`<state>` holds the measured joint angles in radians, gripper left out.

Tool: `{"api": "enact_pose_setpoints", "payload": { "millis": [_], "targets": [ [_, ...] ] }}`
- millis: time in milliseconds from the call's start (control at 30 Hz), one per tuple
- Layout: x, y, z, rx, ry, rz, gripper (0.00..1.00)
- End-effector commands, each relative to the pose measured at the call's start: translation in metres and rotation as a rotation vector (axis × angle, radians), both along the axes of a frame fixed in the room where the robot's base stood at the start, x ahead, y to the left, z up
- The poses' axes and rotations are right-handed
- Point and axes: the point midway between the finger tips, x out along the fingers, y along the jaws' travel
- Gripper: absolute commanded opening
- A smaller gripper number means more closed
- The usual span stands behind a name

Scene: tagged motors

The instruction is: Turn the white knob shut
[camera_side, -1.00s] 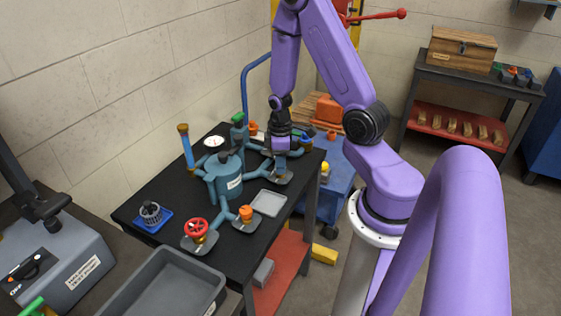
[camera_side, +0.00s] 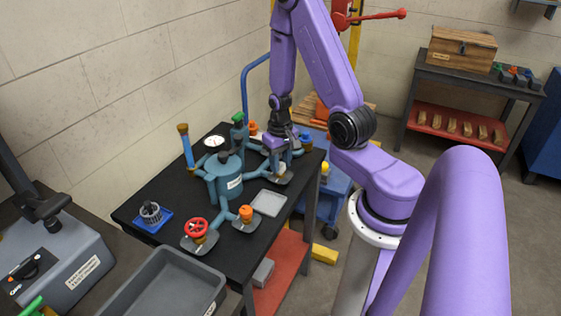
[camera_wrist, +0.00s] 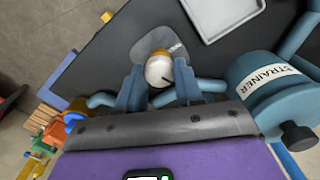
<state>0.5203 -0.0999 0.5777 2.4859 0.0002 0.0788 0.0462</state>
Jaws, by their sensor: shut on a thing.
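The white knob (camera_wrist: 159,71) sits on a brass-coloured stem above a grey base plate (camera_wrist: 176,47), with a dark mark on its right side. My gripper (camera_wrist: 159,84) is shut on the knob, with one finger on each side of it in the wrist view. In the side view my gripper (camera_side: 281,158) points down over the right end of the black table, and the white knob (camera_side: 280,168) shows just below it. The blue-grey strainer body (camera_wrist: 272,88) stands to the right of my gripper in the wrist view, with pipes running from it.
A red handwheel (camera_side: 195,228), an orange knob (camera_side: 246,211) and a blue knob (camera_side: 305,136) are on other branches. A light grey tray (camera_side: 269,203) lies near the table's front edge. A pressure gauge (camera_side: 214,141) and a green-capped post (camera_side: 238,118) stand behind.

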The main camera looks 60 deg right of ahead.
Motion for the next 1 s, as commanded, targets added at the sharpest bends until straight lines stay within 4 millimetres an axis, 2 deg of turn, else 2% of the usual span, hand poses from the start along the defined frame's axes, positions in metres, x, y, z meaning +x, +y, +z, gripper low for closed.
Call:
{"api": "enact_pose_setpoints", "payload": {
  "millis": [400,1000],
  "targets": [
    [0.0015,-0.0005,0.0006,-0.002,-0.005,-0.264,0.05],
    [0.0017,-0.0007,0.0006,-0.002,-0.006,-0.336,0.05]
  ]
}}
